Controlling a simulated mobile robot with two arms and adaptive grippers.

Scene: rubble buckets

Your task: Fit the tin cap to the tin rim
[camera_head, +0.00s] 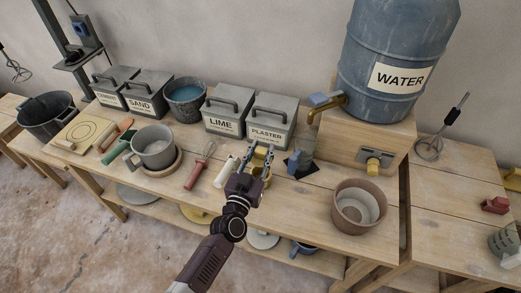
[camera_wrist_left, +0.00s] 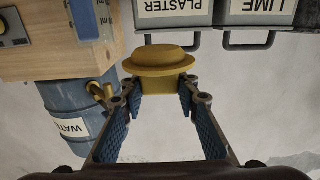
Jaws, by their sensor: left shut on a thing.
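My left gripper (camera_head: 262,160) is over the bench in front of the plaster bin, its fingers pointing toward the back. It is shut on a yellow round piece (camera_head: 260,157) with a wide brim, which looks like the tin cap. In the left wrist view the cap (camera_wrist_left: 162,58) sits between the fingertips of the left gripper (camera_wrist_left: 163,84), with its brim beyond them. I cannot make out the tin rim for certain in either view. My right gripper is not in view.
The plaster bin (camera_head: 270,117) and lime bin (camera_head: 226,115) stand behind the gripper. A whisk (camera_head: 199,166) lies left. A brown pot (camera_head: 359,207) stands front right, below the water barrel (camera_head: 393,60).

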